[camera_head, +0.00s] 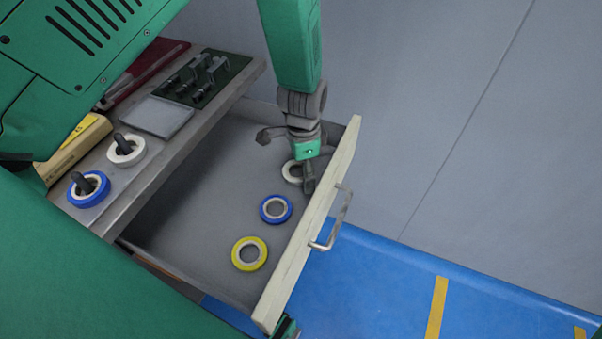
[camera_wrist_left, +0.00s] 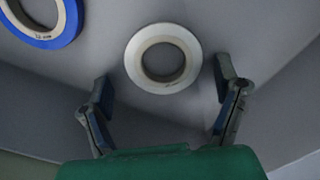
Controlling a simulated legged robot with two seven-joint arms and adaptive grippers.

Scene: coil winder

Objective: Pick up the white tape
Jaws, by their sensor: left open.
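The white tape roll (camera_head: 287,174) lies flat in the open drawer, close to its front panel. In the left wrist view the white tape (camera_wrist_left: 134,62) shows whole, with its round hole facing me. My left gripper (camera_head: 287,157) is above the drawer and partly covers the tape in the head view. In the left wrist view my left gripper (camera_wrist_left: 163,80) is open, with one finger on each side of the tape and a gap to both. Whether the fingertips reach the tape's height is hard to tell. I cannot make out my right gripper.
The drawer (camera_head: 190,222) also holds a blue tape (camera_head: 265,213) and a yellow tape (camera_head: 236,259). Its front panel (camera_head: 300,262) has a metal handle (camera_head: 341,222). On the worktop (camera_head: 165,170), another white roll (camera_head: 137,157) and a blue roll (camera_head: 91,199) sit around dark pegs.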

